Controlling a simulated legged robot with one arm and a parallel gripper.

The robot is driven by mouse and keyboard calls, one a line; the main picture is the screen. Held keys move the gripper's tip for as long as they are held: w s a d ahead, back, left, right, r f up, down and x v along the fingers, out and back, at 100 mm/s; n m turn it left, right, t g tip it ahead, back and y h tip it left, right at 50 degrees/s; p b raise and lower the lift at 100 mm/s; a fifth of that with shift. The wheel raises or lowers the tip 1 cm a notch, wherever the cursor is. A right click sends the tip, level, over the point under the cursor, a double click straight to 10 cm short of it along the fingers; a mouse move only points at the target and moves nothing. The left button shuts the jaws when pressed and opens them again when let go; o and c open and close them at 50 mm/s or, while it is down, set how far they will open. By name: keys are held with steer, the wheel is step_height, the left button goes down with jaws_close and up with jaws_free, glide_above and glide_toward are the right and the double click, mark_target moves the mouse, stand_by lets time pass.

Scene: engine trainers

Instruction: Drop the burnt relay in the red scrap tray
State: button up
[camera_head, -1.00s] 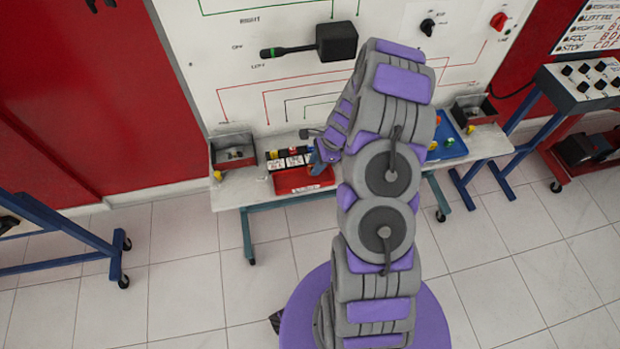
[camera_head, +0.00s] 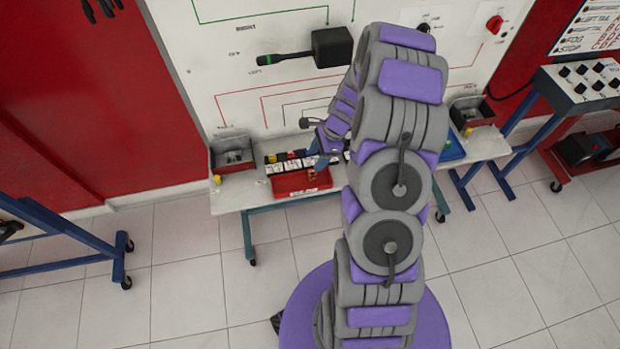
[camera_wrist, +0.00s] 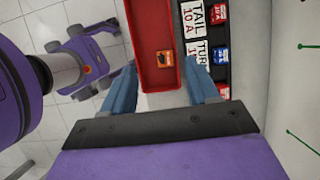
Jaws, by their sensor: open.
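The red scrap tray (camera_head: 290,189) sits on the bench's front edge below the wall panel. It also shows in the wrist view (camera_wrist: 134,30). A small orange block with dark marks, which looks like the burnt relay (camera_wrist: 164,58), lies inside the tray. It shows as a small orange spot in the head view (camera_head: 312,174). My gripper (camera_wrist: 163,82) is open, its blue fingers apart with nothing between them, above the tray's near end. In the head view my gripper (camera_head: 318,163) is over the tray's right part, partly hidden by my arm.
A black strip with white labels and red, blue and yellow relays (camera_wrist: 221,55) lies right behind the tray. A grey open box (camera_head: 233,155) stands left on the bench, another (camera_head: 472,110) at the right. A blue tray (camera_head: 452,150) is mostly behind my arm.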

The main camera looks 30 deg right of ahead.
steer(key=a+p+v, duration=0.1)
steer(key=p+v, duration=0.1)
steer(key=v, duration=0.8)
steer(key=s+a+r+n+g+h, duration=0.1)
steer(key=s+a+r+n, duration=0.4)
steer(key=a+r, duration=0.3)
steer(key=s+a+r+n+g+h, duration=0.1)
steer(key=s+a+r+n, duration=0.5)
steer(key=a, duration=0.4)
steer(key=s+a+r+n+h, duration=0.1)
steer(key=s+r+n, duration=0.1)
steer(key=s+n, duration=0.3)
steer(key=s+a+r+n+g+h, duration=0.1)
steer(key=s+n, duration=0.4)
steer(key=s, duration=0.9)
step_height(320, 180, up, 2)
steer(key=shift+a+r, duration=0.1)
steer(key=shift+a, duration=0.65)
